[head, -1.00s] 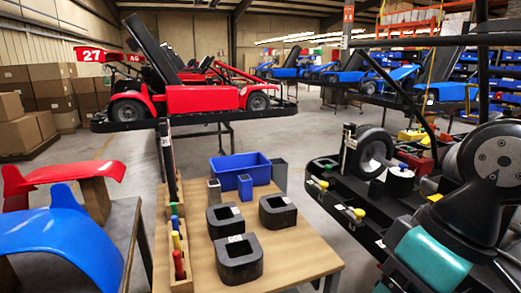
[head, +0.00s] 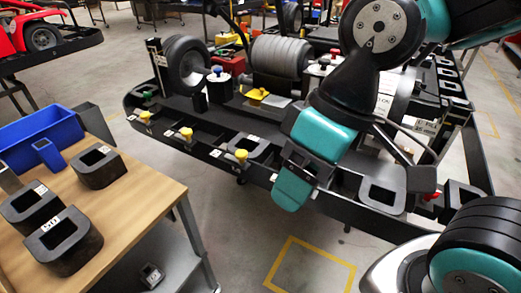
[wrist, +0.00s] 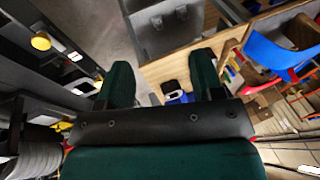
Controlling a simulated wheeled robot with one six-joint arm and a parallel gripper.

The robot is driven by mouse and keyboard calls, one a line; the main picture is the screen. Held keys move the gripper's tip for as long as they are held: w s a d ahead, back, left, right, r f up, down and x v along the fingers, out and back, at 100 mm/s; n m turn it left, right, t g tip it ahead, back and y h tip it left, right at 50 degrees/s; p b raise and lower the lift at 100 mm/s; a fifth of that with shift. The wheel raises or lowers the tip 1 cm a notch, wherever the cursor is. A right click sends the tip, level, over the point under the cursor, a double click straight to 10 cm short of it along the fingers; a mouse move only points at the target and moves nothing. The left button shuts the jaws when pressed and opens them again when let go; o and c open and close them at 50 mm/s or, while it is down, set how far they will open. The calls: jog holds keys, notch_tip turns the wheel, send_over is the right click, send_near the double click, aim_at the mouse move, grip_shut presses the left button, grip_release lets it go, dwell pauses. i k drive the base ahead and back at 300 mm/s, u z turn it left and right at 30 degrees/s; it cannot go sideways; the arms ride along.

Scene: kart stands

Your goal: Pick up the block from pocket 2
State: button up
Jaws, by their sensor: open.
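Dark hollow blocks with rounded ends sit in the pocketed front rail of the black kart stand (head: 215,152). One block (head: 252,149) lies just left of my gripper (head: 291,190), and another block (head: 382,197) lies to its right. I cannot read the pocket numbers, so I cannot tell which is pocket 2. My gripper hangs in front of the rail, partly hiding it. In the wrist view my gripper (wrist: 160,82) has its two dark green fingers apart, with nothing between them.
A wooden table (head: 130,215) at left holds loose dark blocks (head: 66,240) and a blue bin (head: 35,138). Yellow knobs (head: 186,133) stick up along the rail. A wheel (head: 187,64) stands on the kart stand. The floor between table and stand is clear.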

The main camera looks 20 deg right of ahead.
aim_at(258, 150)
jog(key=u, duration=0.55)
jog(key=k, duration=1.25)
jog(key=u, duration=0.65)
jog(key=i, duration=1.4)
jog(key=z, duration=1.15)
jog(key=i, duration=0.7)
jog(key=z, duration=0.65)
